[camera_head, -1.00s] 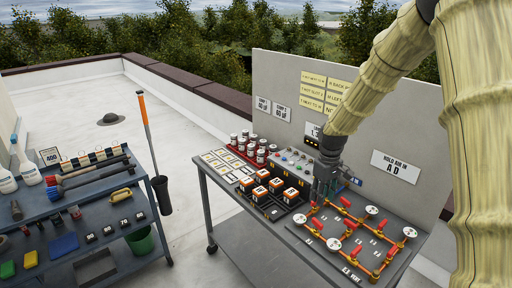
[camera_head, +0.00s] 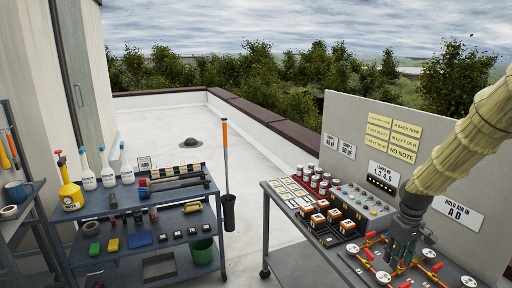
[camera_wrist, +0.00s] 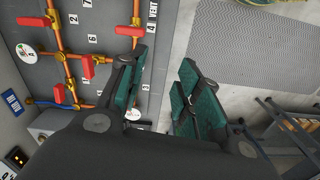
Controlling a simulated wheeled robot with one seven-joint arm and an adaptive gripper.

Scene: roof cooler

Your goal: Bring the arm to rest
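My gripper (camera_head: 402,246) is over the pipe board (camera_head: 352,263) at the right of the workbench in the head view. In the wrist view my gripper (camera_wrist: 160,95) shows its two green-padded fingers spread apart with nothing between them. Copper pipes with red valve handles (camera_wrist: 94,68) and number labels lie below and to the left of the fingers. The gap between the fingers looks down past the board's edge. My arm comes in from the upper right. Whether any fingertip touches the board is hard to tell.
The bench also holds orange-and-white blocks (camera_head: 334,215), white-lidded jars (camera_head: 315,182) and a switch panel (camera_head: 362,200). A grey upright panel (camera_head: 350,122) with signs stands behind. A blue cart (camera_head: 130,222) with bottles and tools stands left. Open floor lies between cart and bench.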

